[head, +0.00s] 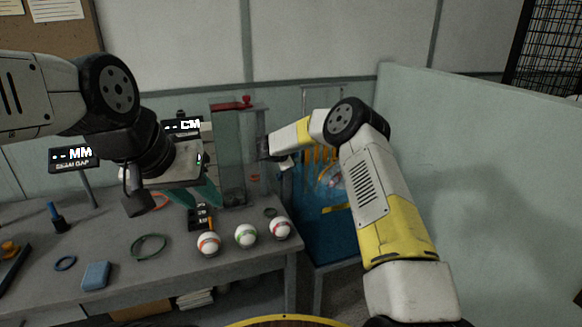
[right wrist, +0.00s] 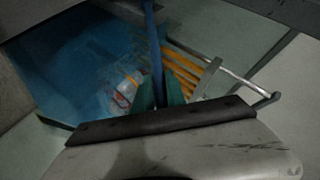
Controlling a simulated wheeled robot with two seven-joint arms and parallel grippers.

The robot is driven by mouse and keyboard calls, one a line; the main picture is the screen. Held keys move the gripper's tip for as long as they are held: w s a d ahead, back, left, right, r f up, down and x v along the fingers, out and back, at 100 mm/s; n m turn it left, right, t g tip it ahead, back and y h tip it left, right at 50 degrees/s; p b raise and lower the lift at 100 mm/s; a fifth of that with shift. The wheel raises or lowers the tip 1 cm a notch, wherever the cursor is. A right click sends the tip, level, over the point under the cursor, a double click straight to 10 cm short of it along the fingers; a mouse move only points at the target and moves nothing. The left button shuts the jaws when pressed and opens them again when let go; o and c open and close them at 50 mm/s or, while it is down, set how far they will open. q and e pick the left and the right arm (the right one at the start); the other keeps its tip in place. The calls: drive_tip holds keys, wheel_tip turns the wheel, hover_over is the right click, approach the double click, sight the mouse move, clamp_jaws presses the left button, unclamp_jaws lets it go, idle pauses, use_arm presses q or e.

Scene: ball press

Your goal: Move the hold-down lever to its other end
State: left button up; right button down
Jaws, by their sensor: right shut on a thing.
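My right gripper (right wrist: 158,98) has its teal fingers closed around a narrow dark blue bar (right wrist: 153,35), which looks like the hold-down lever. In the head view, this gripper is at the right side of the clear-walled press (head: 228,150), near the blue bin, and its fingertips are hard to make out. The press has a red fitting (head: 235,104) on top. My left gripper (head: 208,194) hangs over the bench to the left of the press, with teal fingers pointing down. Its grip gap is not clear.
Three white balls with coloured bands, orange (head: 208,243), green (head: 246,236) and red (head: 281,229), sit along the bench front (head: 200,268). A blue bin (head: 318,222) with yellow slats (head: 322,158) stands to the right of the press. A pale partition (head: 480,170) bounds the right.

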drive_tip(key=shift+w+a+r+g, duration=0.2)
drive_tip(key=shift+w+r+g, duration=0.2)
drive_tip(key=shift+w+r, duration=0.4)
drive_tip(key=c, duration=1.4)
unclamp_jaws()
drive_tip(key=shift+o, duration=0.2)
drive_tip(key=shift+f, duration=0.1)
drive_tip(key=v, duration=0.7)
drive_tip(key=shift+s+a+r, duration=0.15)
drive_tip(key=shift+s+r, duration=0.1)
drive_tip(key=shift+s, duration=0.05)
